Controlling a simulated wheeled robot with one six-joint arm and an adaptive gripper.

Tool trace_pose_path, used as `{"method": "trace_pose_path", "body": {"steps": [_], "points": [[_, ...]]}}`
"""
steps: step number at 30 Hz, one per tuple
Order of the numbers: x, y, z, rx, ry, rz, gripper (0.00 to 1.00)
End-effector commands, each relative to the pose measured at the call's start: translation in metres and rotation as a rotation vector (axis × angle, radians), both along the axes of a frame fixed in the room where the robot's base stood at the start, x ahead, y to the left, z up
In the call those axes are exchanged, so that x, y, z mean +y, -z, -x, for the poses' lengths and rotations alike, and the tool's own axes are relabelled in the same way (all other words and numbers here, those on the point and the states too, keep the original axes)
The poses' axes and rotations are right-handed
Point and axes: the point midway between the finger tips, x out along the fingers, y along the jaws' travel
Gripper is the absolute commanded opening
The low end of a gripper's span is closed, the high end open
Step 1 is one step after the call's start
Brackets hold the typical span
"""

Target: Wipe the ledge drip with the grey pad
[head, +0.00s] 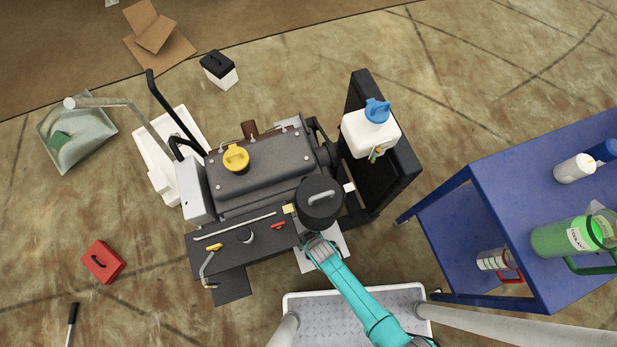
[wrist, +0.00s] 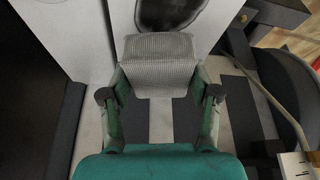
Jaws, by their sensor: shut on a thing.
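My gripper (head: 318,243) reaches in from the front, beside the round black canister on the engine. In the wrist view my gripper (wrist: 160,88) is shut on the grey pad (wrist: 158,48), a pale ribbed pad held crosswise between the fingertips. The pad does not show clearly in the head view. Just beyond the pad in the wrist view is a dark grey oval patch (wrist: 172,12) against pale panels; I cannot tell whether it is the drip. I cannot tell whether the pad touches any surface.
The engine (head: 262,165) with a yellow cap fills the middle, with the black canister (head: 319,196) close to my gripper. A black radiator (head: 399,165) stands right of it. A blue cart (head: 450,215) with bottles is at the right. Floor at the left holds a red box (head: 103,262).

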Motion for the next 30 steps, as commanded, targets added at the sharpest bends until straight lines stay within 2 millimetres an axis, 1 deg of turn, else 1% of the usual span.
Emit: {"method": "trace_pose_path", "body": {"steps": [30], "points": [[0.000, 0.017, 0.000, -0.001, 0.000, 0.000, 0.22]]}}
